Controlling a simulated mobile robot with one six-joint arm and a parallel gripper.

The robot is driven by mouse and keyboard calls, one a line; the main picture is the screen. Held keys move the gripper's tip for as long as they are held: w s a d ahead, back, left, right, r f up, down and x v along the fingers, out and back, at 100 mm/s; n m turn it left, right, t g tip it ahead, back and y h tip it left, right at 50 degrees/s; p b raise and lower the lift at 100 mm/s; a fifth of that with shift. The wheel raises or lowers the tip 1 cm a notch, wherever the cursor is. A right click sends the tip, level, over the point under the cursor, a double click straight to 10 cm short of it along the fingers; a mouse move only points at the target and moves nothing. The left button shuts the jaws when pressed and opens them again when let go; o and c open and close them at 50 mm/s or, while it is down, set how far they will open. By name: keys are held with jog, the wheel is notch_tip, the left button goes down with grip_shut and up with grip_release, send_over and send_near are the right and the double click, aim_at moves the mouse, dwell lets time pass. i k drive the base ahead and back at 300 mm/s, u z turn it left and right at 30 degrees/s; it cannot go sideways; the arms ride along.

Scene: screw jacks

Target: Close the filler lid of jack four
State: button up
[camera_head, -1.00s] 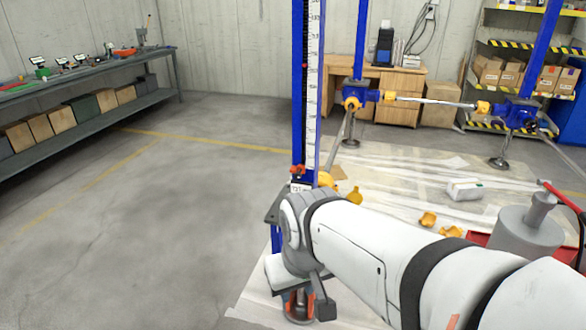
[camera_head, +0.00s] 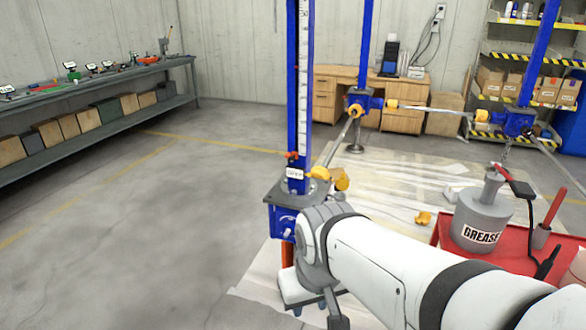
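The nearest screw jack (camera_head: 285,220) has a tall blue column with a white scale, a grey top plate and a blue gearbox. A small white label (camera_head: 294,174) on it is too small to read, so I cannot tell if this is jack four. A small red-orange part (camera_head: 291,156) sits above the label; I cannot make out a filler lid. My arm's wrist (camera_head: 318,240) is in front of the jack's lower right side. A dark part of my arm's end (camera_head: 338,321) hangs at the bottom edge. My gripper's fingers cannot be made out.
Two more blue jacks (camera_head: 357,103) (camera_head: 515,122) stand behind, joined by a shaft. A red cart (camera_head: 445,238) with a grey grease pot (camera_head: 482,222) stands at right. Yellow coupling pieces (camera_head: 423,218) lie on the sheet. A workbench (camera_head: 100,85) lines the left wall; floor between is clear.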

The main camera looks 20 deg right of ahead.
aim_at(342, 183)
jog(key=z, duration=0.85)
jog(key=i, duration=1)
jog(key=u, duration=0.1)
jog(key=k, duration=0.45)
jog(key=u, duration=0.7)
jog(key=i, duration=1.45)
jog(key=z, duration=0.65)
